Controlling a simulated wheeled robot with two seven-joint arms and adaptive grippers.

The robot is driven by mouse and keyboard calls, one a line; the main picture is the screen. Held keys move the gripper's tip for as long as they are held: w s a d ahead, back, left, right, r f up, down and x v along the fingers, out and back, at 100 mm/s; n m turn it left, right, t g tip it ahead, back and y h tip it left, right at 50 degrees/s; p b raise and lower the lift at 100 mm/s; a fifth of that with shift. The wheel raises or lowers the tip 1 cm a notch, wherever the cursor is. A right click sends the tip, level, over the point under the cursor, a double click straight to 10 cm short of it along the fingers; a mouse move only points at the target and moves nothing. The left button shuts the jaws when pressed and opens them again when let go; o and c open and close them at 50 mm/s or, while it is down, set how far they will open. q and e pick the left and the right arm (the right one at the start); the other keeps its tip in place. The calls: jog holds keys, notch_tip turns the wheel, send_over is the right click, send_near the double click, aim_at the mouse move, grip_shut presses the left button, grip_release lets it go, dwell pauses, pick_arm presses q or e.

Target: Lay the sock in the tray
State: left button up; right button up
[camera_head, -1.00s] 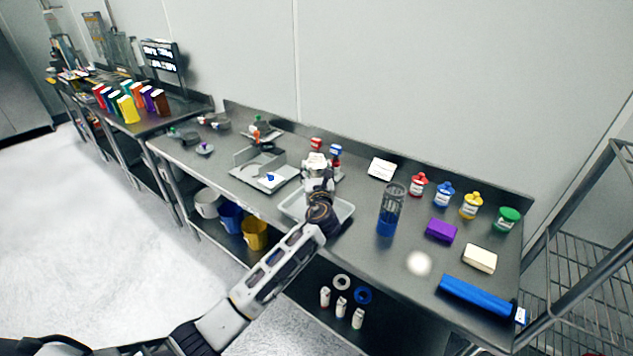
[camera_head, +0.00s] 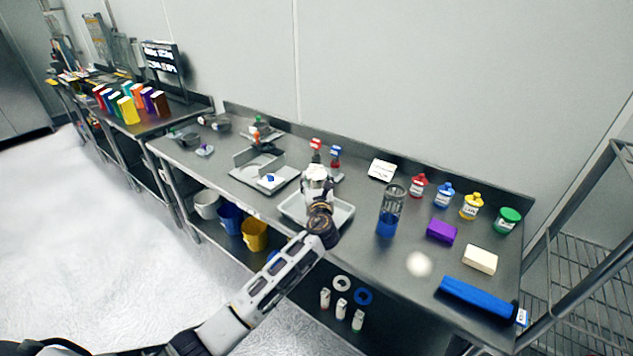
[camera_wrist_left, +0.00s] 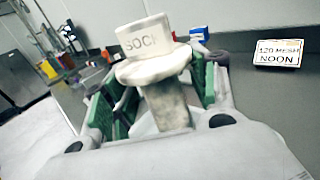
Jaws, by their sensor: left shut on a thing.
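The white sock (camera_wrist_left: 148,58), with lettering on its upper part, stands up between the green-padded fingers in the left wrist view. My left gripper (camera_head: 318,180) is shut on it. In the head view the sock is hard to tell from the white gripper. The shallow grey tray (camera_head: 345,212) lies on the steel bench, under and around my left gripper and wrist, which hide part of it. I cannot tell the gap between sock and tray. My right gripper is not in view.
A clear cylinder with a blue base (camera_head: 389,212) stands right of the tray. A grey walled stand (camera_head: 262,172) is to its left. Red and blue capped items (camera_head: 335,155) stand just behind the gripper. A white label card (camera_head: 382,169) is at the back.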

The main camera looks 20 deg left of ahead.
pick_arm(q)
jog(key=shift+f, duration=0.1)
jog(key=o, duration=1.4)
jog(key=shift+s, duration=0.1)
jog(key=shift+b+v, duration=0.3)
jog(key=shift+v, duration=5.65)
